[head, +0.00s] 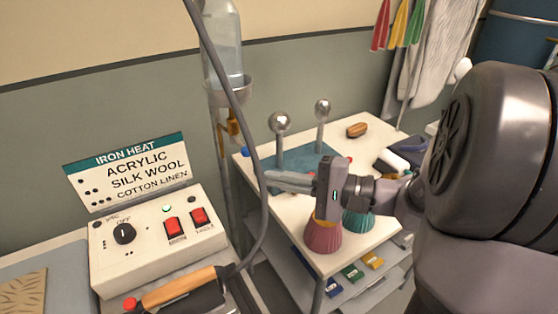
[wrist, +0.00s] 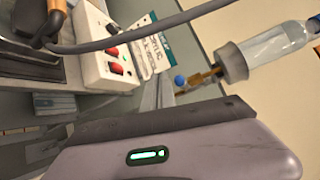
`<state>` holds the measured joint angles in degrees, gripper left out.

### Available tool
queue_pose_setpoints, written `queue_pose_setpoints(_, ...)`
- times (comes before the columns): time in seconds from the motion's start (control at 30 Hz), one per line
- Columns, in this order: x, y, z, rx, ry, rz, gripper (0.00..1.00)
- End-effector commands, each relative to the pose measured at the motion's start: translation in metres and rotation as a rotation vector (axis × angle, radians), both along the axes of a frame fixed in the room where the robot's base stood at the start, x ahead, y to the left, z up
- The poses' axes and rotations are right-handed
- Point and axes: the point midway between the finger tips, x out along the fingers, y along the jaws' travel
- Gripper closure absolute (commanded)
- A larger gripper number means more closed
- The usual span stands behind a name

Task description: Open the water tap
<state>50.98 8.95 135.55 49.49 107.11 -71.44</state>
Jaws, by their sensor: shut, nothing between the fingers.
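The water tap (head: 233,126) is a small brass fitting under the holder of a clear water bottle (head: 222,45). In the wrist view the brass tap (wrist: 208,76) sits between the bottle's grey cup and a small blue knob (wrist: 180,82). I cannot tell how the tap's handle is turned. My gripper (head: 268,180) is shut and empty. Its fingers point left in the head view, below and to the right of the tap and apart from it. The gripper's body fills the bottom of the wrist view.
A grey hose (head: 245,130) hangs in front of the bottle stand. An iron control box (head: 160,240) and an iron (head: 185,290) are at the left. Two metal balls on posts (head: 280,124) rise from the white table (head: 385,135) behind my gripper. Red and teal cones stand beneath it.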

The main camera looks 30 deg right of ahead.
Motion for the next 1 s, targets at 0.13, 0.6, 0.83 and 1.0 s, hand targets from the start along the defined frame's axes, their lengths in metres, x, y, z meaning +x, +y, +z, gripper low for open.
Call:
queue_pose_setpoints(0.13, -0.017, 0.008, 0.003, 0.0, 0.001, -0.003, 1.0)
queue_pose_setpoints(0.6, -0.024, 0.011, 0.002, -0.001, 0.0, -0.002, 1.0)
queue_pose_setpoints(0.83, -0.042, 0.06, -0.008, -0.105, 0.1, 0.155, 1.0)
queue_pose_setpoints(1.0, -0.135, 0.137, -0.062, -0.714, 0.373, 0.478, 1.0)
